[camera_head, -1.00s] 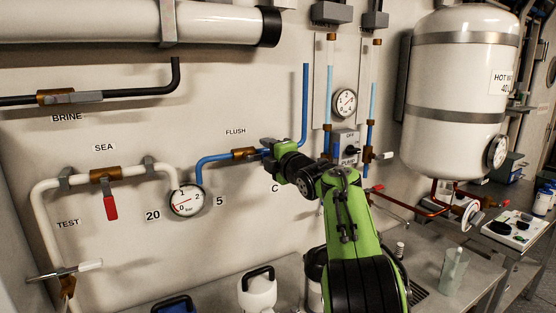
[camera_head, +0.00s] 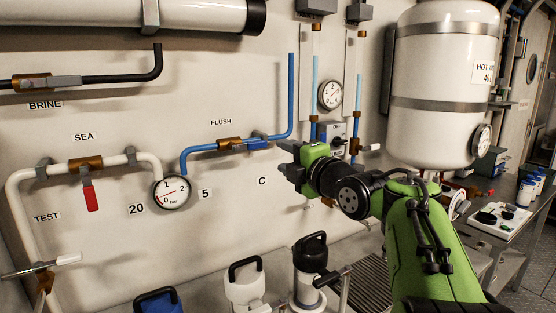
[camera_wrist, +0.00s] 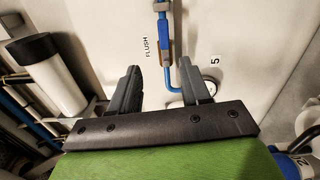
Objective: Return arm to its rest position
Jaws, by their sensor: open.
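My green arm reaches in from the lower right of the head view. My gripper (camera_head: 284,173) is in front of the wall, just below and right of the blue flush pipe. In the wrist view my gripper (camera_wrist: 166,90) shows two dark fingers spread well apart, with nothing between them but wall and pipe. It is open and empty. The blue flush valve (camera_head: 258,145) lies behind and above the gripper in the head view; it also shows beyond the fingers in the wrist view (camera_wrist: 166,40). The gripper looks apart from the pipe.
A pressure gauge (camera_head: 172,191) and a red-handled sea valve (camera_head: 91,198) are on the wall at left. A white hot water tank (camera_head: 443,85) hangs at right. A white jug (camera_head: 244,288) and a black-topped pump (camera_head: 309,268) stand below.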

